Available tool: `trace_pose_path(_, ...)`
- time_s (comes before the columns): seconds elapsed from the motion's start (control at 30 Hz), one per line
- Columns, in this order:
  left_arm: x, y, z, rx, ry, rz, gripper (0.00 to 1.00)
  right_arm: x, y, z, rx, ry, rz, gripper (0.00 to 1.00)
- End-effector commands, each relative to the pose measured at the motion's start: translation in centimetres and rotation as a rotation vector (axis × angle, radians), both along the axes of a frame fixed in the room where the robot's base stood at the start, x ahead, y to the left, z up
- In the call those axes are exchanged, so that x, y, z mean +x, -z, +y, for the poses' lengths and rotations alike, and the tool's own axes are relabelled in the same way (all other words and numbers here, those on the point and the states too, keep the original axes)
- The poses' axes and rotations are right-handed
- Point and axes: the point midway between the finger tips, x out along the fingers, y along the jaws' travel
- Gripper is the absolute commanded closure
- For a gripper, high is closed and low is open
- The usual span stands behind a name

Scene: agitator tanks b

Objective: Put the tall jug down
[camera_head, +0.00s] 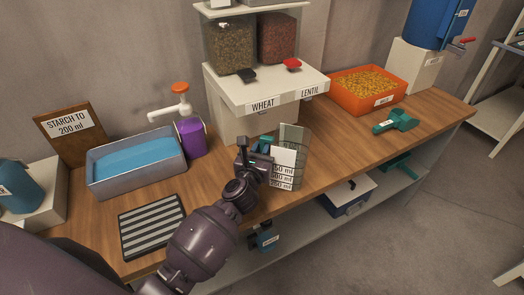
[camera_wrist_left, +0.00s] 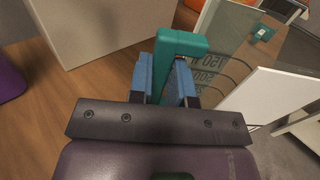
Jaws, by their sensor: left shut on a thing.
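The tall jug (camera_head: 291,146) is a clear, upright measuring jug with dark level marks, a white label and a teal handle. It appears at the front edge of the wooden table (camera_head: 330,128), in front of the wheat and lentil dispenser. My left gripper (camera_head: 262,150) is shut on the handle. In the left wrist view, its blue finger pads (camera_wrist_left: 166,80) sit on either side of the teal handle (camera_wrist_left: 180,42). The jug's lower part overlaps the table edge in the head view. I cannot tell whether its base touches the table. My right gripper is not in view.
A striped mat (camera_head: 152,226) lies bare on the left front. Behind it are a grey basin of blue liquid (camera_head: 137,162) and a purple pump bottle (camera_head: 190,137). The dispenser stand (camera_head: 262,88) is close behind the jug. An orange bin (camera_head: 368,90) and teal scoop (camera_head: 396,122) are right.

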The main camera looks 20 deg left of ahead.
Motion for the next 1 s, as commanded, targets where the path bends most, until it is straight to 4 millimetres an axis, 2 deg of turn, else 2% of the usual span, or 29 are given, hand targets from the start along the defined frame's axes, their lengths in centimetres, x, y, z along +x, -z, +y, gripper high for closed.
trace_pose_path(0.27, 0.0, 0.2, 0.0, -0.001, 0.000, -0.001, 1.00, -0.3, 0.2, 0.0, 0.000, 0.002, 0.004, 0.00)
trace_pose_path(0.3, 0.0, 0.2, 0.0, -0.001, 0.000, -0.001, 0.77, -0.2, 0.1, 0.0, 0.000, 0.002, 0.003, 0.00)
trace_pose_path(0.43, 0.0, 0.1, 0.0, -0.001, 0.000, -0.002, 0.57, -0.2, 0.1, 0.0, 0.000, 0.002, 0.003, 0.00)
trace_pose_path(0.8, 0.0, -0.4, 0.0, 0.000, 0.000, -0.003, 0.56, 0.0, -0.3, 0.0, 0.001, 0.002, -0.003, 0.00)
trace_pose_path(1.0, -2.4, -0.2, -0.3, -0.002, -0.001, -0.001, 0.56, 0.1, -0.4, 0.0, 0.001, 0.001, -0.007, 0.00)
